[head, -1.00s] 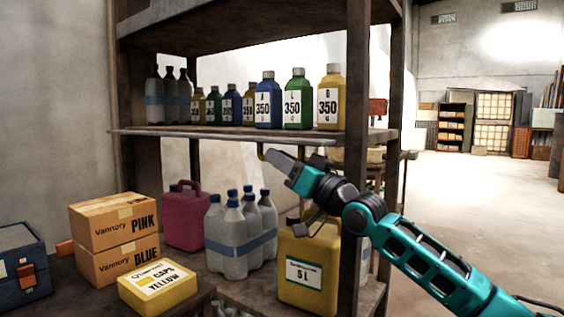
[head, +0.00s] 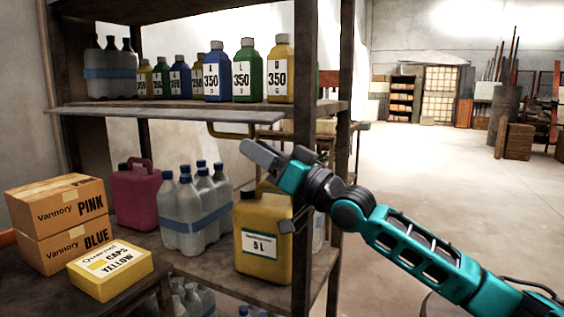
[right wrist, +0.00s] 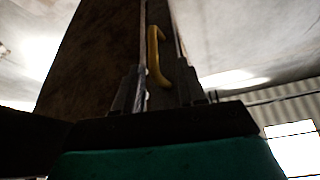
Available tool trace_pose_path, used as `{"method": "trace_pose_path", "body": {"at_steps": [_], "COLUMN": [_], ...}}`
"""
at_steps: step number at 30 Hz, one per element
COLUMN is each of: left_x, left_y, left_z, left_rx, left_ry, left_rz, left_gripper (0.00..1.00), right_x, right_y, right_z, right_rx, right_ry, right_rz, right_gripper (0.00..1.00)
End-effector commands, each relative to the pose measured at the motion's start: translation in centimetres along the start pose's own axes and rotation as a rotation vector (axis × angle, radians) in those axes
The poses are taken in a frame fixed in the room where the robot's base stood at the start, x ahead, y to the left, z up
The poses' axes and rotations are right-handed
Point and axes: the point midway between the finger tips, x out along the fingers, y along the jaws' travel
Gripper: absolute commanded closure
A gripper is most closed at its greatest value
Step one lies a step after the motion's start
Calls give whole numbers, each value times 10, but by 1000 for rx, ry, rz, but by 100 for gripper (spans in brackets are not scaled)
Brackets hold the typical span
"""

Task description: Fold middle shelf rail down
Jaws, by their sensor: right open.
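The middle shelf rail (head: 165,115) is a thin grey strip along the front edge of the middle shelf. It looks roughly level with the shelf board, though its exact angle is hard to tell. A bent yellow handle (head: 228,134) shows at its right end. My right gripper (head: 256,153) is just below and in front of that handle, pointing up and left. In the right wrist view the open fingers (right wrist: 158,75) point up, with the yellow handle (right wrist: 154,58) seen between them. Contact cannot be told. My left gripper is out of view.
Bottles (head: 243,72) stand on the middle shelf behind the rail. A yellow canister (head: 262,265), clear bottles (head: 190,222) and a pink jug (head: 134,200) stand below. The shelf's front post (head: 305,100) is close to my right arm. Open floor lies to the right.

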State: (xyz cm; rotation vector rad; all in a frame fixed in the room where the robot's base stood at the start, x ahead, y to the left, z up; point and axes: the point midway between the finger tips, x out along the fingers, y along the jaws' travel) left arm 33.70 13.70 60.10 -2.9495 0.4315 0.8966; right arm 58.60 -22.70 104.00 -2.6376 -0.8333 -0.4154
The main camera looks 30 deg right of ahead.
Motion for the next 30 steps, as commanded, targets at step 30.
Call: {"method": "trace_pose_path", "body": {"at_steps": [30], "left_x": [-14], "left_y": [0], "left_z": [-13], "left_rx": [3], "left_ry": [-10], "left_rz": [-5], "left_gripper": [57], "right_x": [-51], "right_y": [-18], "right_z": [5], "right_rx": [64], "right_ry": [-14], "right_rz": [-8], "right_gripper": [75]}}
